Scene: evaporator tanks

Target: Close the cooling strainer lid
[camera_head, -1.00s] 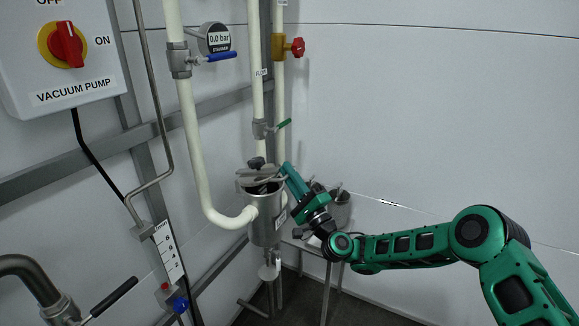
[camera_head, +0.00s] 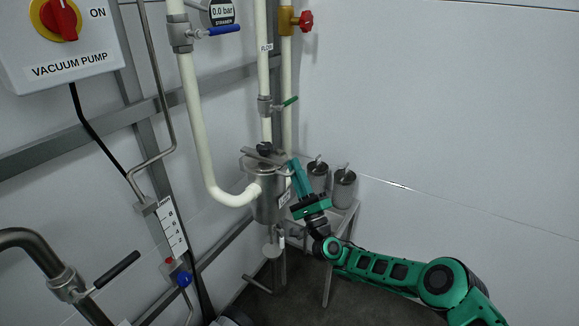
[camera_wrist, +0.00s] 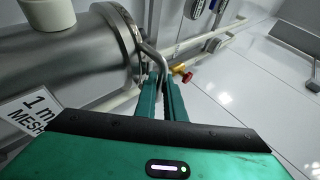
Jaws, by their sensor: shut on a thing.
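The cooling strainer (camera_head: 268,196) is a steel cylinder on the pipework in the middle of the head view. Its lid (camera_head: 259,157), a flat steel piece with a black knob (camera_head: 264,148), lies at the top of the cylinder. I cannot tell whether it is fully seated. My gripper (camera_head: 292,164) is at the right edge of the lid. In the wrist view my gripper (camera_wrist: 162,82) is shut on a bent metal rod, the lid handle (camera_wrist: 155,56), beside the strainer's rim (camera_wrist: 128,42). The fingers hide part of the handle.
Two steel canisters (camera_head: 343,188) stand on a small metal stand (camera_head: 333,238) right of the strainer, close behind my arm. A white pipe (camera_head: 205,170) runs into the strainer's left side. The vacuum pump switch box (camera_head: 68,40) is upper left. The right wall area is clear.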

